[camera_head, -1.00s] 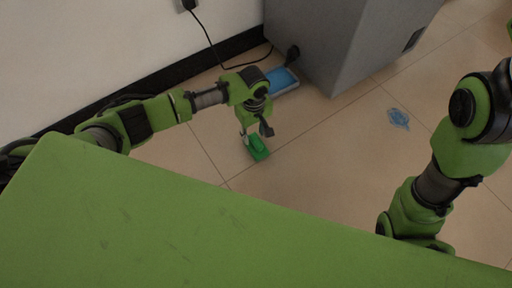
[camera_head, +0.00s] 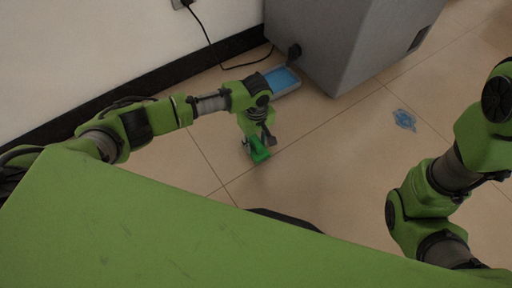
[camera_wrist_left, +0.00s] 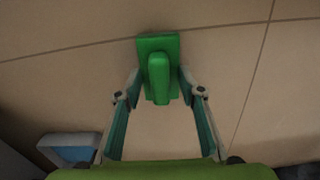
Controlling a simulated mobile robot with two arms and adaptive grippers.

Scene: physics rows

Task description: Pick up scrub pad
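The scrub pad is a green block with a raised green grip (camera_head: 260,151), lying on the tiled floor. In the left wrist view the scrub pad (camera_wrist_left: 158,62) is straight ahead, at the top middle. My left gripper (camera_head: 258,144) is low over it, pointing down. In the left wrist view its two fingers (camera_wrist_left: 160,78) are apart, one on each side of the pad's raised grip, with a gap showing beside the grip. Whether the fingertips touch the block's edges is hard to tell. My right gripper is not in view.
A blue and grey tray (camera_head: 284,82) lies on the floor beside a large grey cabinet (camera_head: 340,40). A black cable (camera_head: 212,46) runs along the wall. A blue patterned item (camera_head: 404,120) lies on the floor to the right. Floor around the pad is clear.

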